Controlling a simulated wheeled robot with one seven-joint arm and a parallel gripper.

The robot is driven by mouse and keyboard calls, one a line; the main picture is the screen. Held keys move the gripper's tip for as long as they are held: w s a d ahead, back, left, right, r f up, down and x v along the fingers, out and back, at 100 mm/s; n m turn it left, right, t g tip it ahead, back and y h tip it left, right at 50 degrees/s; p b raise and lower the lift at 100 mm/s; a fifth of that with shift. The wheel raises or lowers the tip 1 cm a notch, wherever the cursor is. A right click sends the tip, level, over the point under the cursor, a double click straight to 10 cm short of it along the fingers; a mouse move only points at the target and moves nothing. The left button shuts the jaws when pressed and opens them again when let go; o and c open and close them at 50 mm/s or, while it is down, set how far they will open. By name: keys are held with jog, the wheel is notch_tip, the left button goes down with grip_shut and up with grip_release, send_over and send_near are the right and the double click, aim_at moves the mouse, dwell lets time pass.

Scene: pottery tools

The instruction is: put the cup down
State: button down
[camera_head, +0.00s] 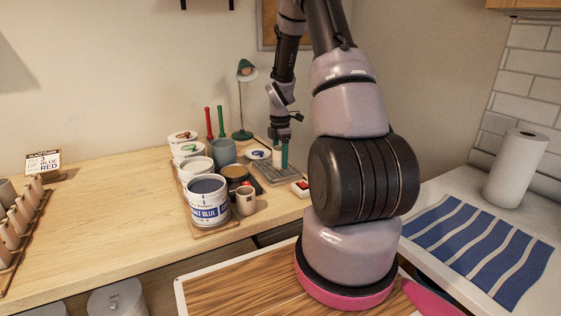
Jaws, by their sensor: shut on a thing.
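My gripper (281,142) points down over the back right part of the wooden table. It is shut on a small upright pale and teal thing (279,158), which seems to be the cup. The thing is small in the picture and partly hidden by the fingers. It is over or at a grey slatted rack (265,177); I cannot tell whether it touches it. Another small beige cup (245,200) stands in front, beside the blue glaze tub (207,203).
Several glaze tubs, a grey-blue pot (223,152) and a green lamp (243,131) stand left of my gripper. A rack of beige cups (22,227) is at the far left. The table (110,215) is clear between. A paper roll (515,169) stands at right.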

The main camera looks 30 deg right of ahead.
jog(key=shift+f, duration=0.55)
jog(key=shift+f, duration=0.15)
jog(key=shift+c, duration=0.2)
grip_release()
